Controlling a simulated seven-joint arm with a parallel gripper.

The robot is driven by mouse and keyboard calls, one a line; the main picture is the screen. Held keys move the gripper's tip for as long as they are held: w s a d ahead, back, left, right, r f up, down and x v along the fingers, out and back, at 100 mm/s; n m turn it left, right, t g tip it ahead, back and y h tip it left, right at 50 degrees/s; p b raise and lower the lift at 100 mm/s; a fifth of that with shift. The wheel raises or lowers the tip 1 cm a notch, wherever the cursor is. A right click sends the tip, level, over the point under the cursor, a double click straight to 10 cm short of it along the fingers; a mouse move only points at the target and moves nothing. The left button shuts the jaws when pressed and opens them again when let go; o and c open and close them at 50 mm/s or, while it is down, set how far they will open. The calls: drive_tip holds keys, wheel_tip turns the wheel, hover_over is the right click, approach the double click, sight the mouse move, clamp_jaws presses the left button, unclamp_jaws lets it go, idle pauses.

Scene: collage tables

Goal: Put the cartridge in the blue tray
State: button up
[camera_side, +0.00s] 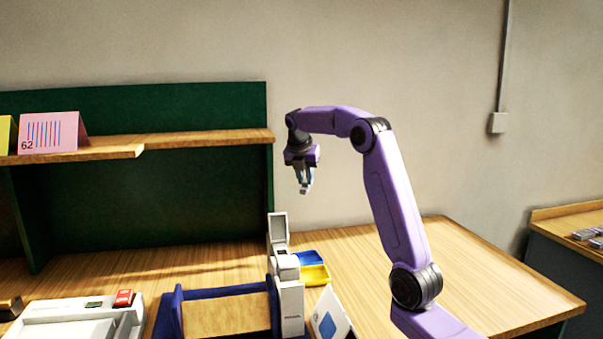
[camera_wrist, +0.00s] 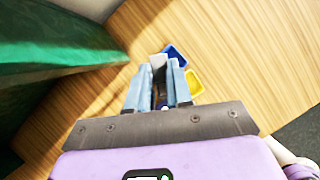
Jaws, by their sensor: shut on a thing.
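A small light-grey piece, which I take to be the cartridge (camera_wrist: 158,62), sits between the fingertips of my gripper (camera_wrist: 160,72). In the side view my gripper (camera_side: 304,183) points down and holds it high above the table; its lower end shows pale below the fingers. The small blue tray (camera_side: 308,258) is on the table well below my gripper, behind a yellow tray (camera_side: 315,275). In the wrist view the blue tray (camera_wrist: 177,54) shows just right of the fingertips, partly covered by the right finger, with the yellow tray (camera_wrist: 195,84) beside it.
A grey-white upright device (camera_side: 288,285) stands left of the trays. A blue-rimmed box (camera_side: 172,310) and a white machine (camera_side: 70,320) are further left. A white card with a blue shape (camera_side: 330,318) stands in front. A shelf (camera_side: 200,138) with folded cards is back left. The table's right side is clear.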

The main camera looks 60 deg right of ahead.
wheel_tip(320, 180, down, 24)
idle(1.0)
drive_tip(key=o, duration=0.8)
drive_tip(key=shift+o, duration=0.2)
wheel_tip(320, 180, up, 6)
idle(0.4)
idle(0.3)
